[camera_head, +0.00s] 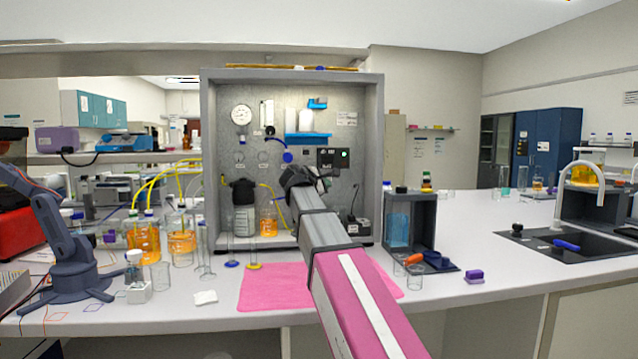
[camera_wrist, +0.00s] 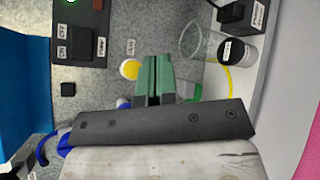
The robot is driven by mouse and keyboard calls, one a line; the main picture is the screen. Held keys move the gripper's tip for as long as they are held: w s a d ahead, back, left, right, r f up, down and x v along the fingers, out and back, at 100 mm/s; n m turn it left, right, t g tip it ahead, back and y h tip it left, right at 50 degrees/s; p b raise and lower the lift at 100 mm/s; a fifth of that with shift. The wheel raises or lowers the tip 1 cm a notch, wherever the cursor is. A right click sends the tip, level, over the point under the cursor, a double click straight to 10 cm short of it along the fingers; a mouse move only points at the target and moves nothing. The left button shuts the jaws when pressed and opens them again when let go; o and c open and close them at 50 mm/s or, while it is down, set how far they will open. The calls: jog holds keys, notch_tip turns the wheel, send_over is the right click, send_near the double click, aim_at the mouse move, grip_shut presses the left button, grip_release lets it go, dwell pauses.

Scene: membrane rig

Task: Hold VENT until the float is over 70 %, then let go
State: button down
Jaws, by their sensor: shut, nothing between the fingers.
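In the wrist view a round yellow button (camera_wrist: 131,69) sits on the grey panel, with a small label above it that seems to read VENT. My gripper (camera_wrist: 155,88), with green fingers, is shut and empty just to the right of the button. I cannot tell whether it touches the panel. In the head view my arm reaches into the grey rig (camera_head: 378,150) and hides the button and fingertips. A slim upright gauge tube (camera_head: 266,114) is on the rig's back panel, perhaps the one with the float. Its float and reading are too small to make out.
A black switch box (camera_wrist: 80,32) with a green light is near the button, and a clear beaker (camera_wrist: 205,45) is to the right. In the head view a dial gauge (camera_head: 242,115), a blue shelf (camera_head: 308,138) and an orange-filled bottle (camera_head: 268,223) are inside the rig.

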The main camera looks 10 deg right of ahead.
jog(key=w, duration=0.8)
jog(key=shift+w, duration=0.4)
jog(key=shift+w, duration=0.2)
dwell(1.7)
jog(key=shift+w, duration=0.2)
